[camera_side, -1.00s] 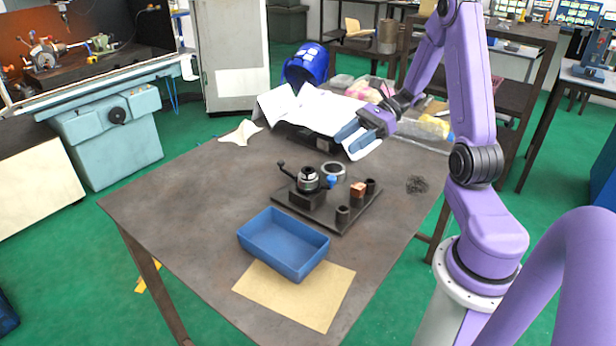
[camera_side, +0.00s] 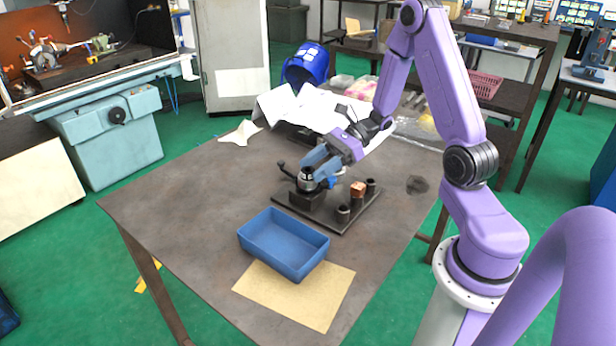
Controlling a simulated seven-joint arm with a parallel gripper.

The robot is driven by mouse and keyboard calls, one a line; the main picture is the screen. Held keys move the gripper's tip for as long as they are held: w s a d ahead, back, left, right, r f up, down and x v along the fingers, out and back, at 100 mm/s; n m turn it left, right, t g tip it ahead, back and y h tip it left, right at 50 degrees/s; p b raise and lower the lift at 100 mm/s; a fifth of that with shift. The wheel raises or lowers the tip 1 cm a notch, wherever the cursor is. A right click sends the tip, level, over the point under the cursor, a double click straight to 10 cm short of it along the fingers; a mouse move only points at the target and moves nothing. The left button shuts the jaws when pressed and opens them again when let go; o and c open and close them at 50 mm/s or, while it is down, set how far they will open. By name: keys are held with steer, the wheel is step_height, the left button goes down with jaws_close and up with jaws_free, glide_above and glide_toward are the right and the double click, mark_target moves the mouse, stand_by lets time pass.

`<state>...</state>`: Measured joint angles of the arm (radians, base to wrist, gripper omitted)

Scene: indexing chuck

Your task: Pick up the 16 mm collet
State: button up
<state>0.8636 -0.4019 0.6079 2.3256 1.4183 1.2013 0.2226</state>
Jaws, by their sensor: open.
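My gripper (camera_side: 312,172) is open, with its blue fingers down at the top of the indexing chuck (camera_side: 307,192). I cannot tell whether the fingers touch it. The chuck is a dark block with a silver and black round top and a side lever. It stands on the left part of a dark base plate (camera_side: 326,216). To its right are two dark cylindrical pieces, one in front (camera_side: 343,213) and one behind (camera_side: 370,186), with a copper-coloured piece (camera_side: 357,188) between them. I cannot read sizes, so which piece is the 16 mm collet is unclear.
A blue tray (camera_side: 243,242) stands in front of the base plate, partly over a tan sheet (camera_side: 325,302). White papers (camera_side: 310,110) and a blue bin (camera_side: 306,65) are at the back. A dark tangle (camera_side: 417,185) lies at the right. The table's left side is clear.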

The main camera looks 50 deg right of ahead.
steer(key=shift+c, duration=0.3)
jaws_close()
